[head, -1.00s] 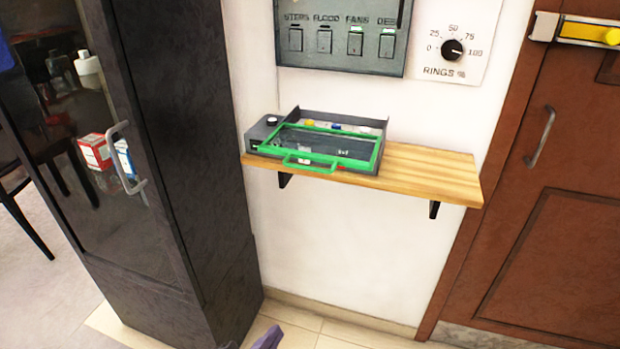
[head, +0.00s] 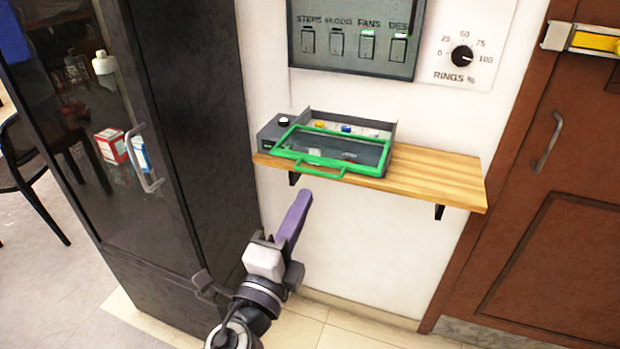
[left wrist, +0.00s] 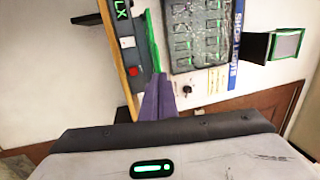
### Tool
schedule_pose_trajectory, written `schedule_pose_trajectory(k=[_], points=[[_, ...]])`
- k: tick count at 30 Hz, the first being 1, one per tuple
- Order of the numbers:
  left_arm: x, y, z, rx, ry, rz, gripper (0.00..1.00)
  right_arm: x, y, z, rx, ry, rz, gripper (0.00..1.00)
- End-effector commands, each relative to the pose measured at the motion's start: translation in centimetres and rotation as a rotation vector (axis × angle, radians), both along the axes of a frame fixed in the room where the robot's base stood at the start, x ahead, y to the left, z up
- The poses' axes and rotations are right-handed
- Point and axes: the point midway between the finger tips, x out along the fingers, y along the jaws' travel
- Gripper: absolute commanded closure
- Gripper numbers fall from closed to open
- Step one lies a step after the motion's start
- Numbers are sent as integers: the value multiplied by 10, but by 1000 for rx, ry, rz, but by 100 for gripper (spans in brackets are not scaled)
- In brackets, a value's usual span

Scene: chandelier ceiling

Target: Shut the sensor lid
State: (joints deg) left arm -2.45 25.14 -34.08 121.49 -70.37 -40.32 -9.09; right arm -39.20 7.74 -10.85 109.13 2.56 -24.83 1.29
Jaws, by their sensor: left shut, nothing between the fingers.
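The sensor box (head: 268,141) is a dark grey case on a wooden wall shelf. Its lid (head: 335,152) is a dark see-through panel in a green frame with a green handle (head: 320,170) at the front. Coloured parts inside the box show behind the lid's far edge, so the lid does not cover them; its exact angle is unclear. My left gripper (head: 301,198), with purple fingers, is shut and empty, below and in front of the handle and apart from it in the picture. In the left wrist view the fingers (left wrist: 158,82) point toward the green frame (left wrist: 154,42). My right gripper is not in view.
The shelf (head: 440,177) is bare to the right of the box. A switch panel (head: 352,45) and a dial (head: 462,56) are on the wall above. A dark glass-door cabinet (head: 190,130) stands close on the left, and a brown door (head: 560,220) is at the right.

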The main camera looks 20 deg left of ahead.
Motion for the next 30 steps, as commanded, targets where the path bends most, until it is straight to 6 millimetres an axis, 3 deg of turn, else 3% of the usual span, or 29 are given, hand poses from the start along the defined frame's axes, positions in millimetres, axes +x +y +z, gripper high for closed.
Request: schedule_pose_trajectory(k=[3,9,23,26,30], points=[[22,0,7,-1,-2,1,100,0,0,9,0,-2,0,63],[41,-1,8,-1,0,0,100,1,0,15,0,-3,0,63],[47,-1,8,-2,1,0,100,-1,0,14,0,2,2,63],[59,-1,6,-1,0,2,100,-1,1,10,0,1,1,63],[93,9,6,-3,-2,21,100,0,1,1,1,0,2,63]])
